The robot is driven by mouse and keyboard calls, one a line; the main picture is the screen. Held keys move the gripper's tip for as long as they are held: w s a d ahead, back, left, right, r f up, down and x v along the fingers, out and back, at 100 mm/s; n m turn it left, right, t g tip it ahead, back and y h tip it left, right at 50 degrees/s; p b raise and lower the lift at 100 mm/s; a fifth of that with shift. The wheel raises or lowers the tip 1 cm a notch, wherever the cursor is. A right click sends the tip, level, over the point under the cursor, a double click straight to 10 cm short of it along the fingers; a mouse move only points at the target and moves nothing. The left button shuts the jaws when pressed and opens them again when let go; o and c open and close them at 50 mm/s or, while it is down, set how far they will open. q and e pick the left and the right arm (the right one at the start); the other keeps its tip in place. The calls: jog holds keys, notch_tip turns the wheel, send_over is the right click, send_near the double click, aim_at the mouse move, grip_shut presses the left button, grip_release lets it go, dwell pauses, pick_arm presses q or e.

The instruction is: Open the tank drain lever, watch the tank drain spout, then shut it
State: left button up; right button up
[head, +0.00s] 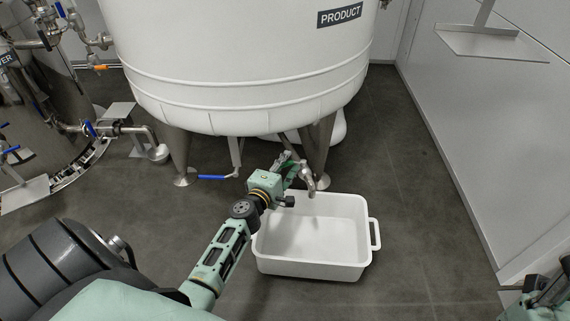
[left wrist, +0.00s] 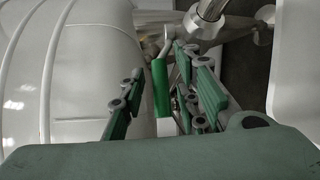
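The white tank marked PRODUCT (head: 250,60) stands on legs in the head view. A metal drain spout (head: 309,181) hangs below it, above a white tub (head: 315,262). My left gripper (head: 287,164) is beside the spout, under the tank's front edge. In the left wrist view a lever with a green handle (left wrist: 160,88) lies between my left fingers, which are apart. I see no clear grip on it. In the head view the gripper largely hides this lever. I see no liquid from the spout. My right gripper (head: 545,298) is partly in view at the bottom right corner.
A blue-handled lever (head: 217,177) sits under the tank, left of my gripper. Steel piping with another blue handle (head: 89,129) is at the left. A wall and a grey shelf (head: 490,42) are at the right. The floor right of the tub is clear.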

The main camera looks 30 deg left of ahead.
pick_arm(q)
grip_shut()
dwell(0.3)
jog(key=shift+y, duration=0.3)
